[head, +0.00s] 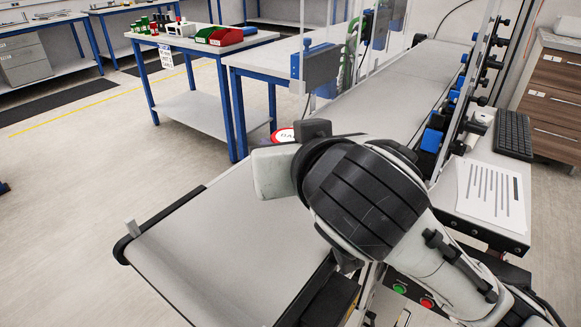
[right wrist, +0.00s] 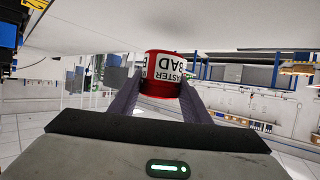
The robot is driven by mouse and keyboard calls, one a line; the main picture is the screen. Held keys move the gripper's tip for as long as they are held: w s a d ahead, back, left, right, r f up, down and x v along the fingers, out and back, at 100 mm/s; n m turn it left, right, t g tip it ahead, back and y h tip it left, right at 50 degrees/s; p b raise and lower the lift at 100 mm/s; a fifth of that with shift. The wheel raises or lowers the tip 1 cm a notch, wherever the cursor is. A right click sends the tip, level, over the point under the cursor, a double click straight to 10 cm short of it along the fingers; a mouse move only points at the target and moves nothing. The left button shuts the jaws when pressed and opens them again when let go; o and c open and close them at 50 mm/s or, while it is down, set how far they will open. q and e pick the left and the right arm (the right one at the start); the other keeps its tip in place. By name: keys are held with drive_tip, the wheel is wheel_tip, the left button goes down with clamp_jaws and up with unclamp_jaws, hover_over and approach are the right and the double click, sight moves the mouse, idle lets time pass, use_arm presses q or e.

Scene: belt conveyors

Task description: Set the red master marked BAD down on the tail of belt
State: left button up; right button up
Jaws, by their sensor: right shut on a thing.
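The red master (right wrist: 165,72) has a white label reading "MASTER BAD". In the right wrist view my right gripper (right wrist: 163,88) is shut on it, with one dark finger on each side. In the head view only a bit of the master (head: 284,134) shows, past my right wrist, which hides the fingers. The grey belt (head: 215,245) runs beneath my right arm. Its near-left end (head: 130,250) has a dark rounded edge and looks bare. I cannot tell the gap between the master and the belt. My left gripper is not in view.
A blue-legged table (head: 200,45) with red and green bins stands behind. A side shelf with a paper sheet (head: 490,193) and keyboard (head: 514,134) is at right. Green and red buttons (head: 426,302) sit below the arm.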

wheel_tip(320, 180, down, 4)
drive_tip(key=shift+r, duration=0.15)
drive_tip(key=o, duration=1.2)
drive_tip(key=shift+b, duration=0.3)
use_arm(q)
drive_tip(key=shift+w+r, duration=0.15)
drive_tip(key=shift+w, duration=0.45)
use_arm(e)
drive_tip(key=shift+o, duration=0.2)
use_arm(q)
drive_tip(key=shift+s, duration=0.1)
